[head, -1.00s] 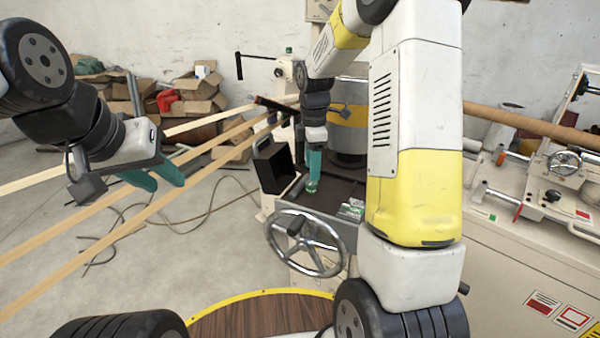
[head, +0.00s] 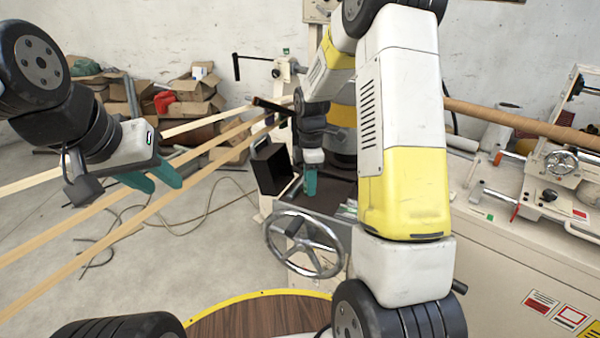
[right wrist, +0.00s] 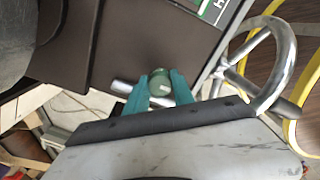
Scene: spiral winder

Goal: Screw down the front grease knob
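The front grease knob, a small translucent green cap, shows in the right wrist view (right wrist: 159,82) beside the dark machine deck. My right gripper (right wrist: 160,88) has its teal fingers apart, one on each side of the knob; I cannot tell whether they touch it. In the head view my right gripper (head: 310,182) points down above the deck behind the handwheel, and the knob is hidden there. My left gripper (head: 158,180) is open and empty in the air at the left, over the wooden strips.
A chrome handwheel (head: 304,243) stands just in front of my right gripper. A black box-shaped part (head: 272,168) is close on its left. Long wooden strips (head: 150,210) cross the left side. Cardboard boxes (head: 195,95) lie by the back wall.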

